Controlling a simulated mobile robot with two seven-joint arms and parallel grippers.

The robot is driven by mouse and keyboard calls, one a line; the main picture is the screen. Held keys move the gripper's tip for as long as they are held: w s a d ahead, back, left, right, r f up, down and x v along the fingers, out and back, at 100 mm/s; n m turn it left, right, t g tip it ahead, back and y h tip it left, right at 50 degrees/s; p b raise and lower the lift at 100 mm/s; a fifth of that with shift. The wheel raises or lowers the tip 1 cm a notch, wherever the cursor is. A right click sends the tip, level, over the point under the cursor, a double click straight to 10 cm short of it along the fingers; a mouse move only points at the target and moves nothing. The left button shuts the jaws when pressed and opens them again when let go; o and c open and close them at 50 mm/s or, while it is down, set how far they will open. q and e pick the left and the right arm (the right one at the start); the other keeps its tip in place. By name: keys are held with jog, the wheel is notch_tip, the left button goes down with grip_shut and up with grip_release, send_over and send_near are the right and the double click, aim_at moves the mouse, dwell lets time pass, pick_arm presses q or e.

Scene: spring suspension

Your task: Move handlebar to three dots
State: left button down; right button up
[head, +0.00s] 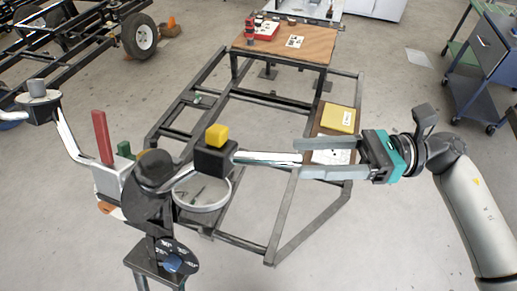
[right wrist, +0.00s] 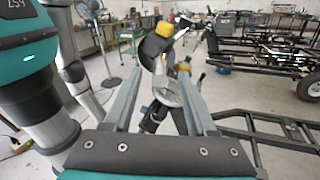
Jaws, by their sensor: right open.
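The handlebar (head: 262,158) is a silver bar running from a black central clamp block with a yellow top (head: 217,135); another silver bar rises at far left (head: 68,138). A dark dial with white marks and a blue patch (head: 174,257) sits low on the stand; I cannot make out three dots. My right gripper (head: 299,157) is open, with its fingers on either side of the handlebar's right end. The right wrist view shows the handlebar (right wrist: 166,92) between the open fingers (right wrist: 160,108); contact is unclear. My left gripper is not in view.
A dark metal frame (head: 325,210) lies behind the handlebar, with a wooden board (head: 285,45) at its far end. A yellow box (head: 338,118) is close behind my right gripper. A blue cart (head: 490,50) stands at right. The right foreground floor is clear.

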aim_at(235, 159)
jog(key=a+p, duration=0.1)
jog(key=a, duration=0.7)
jog(key=shift+s+a, duration=0.15)
grip_shut()
dwell(1.1)
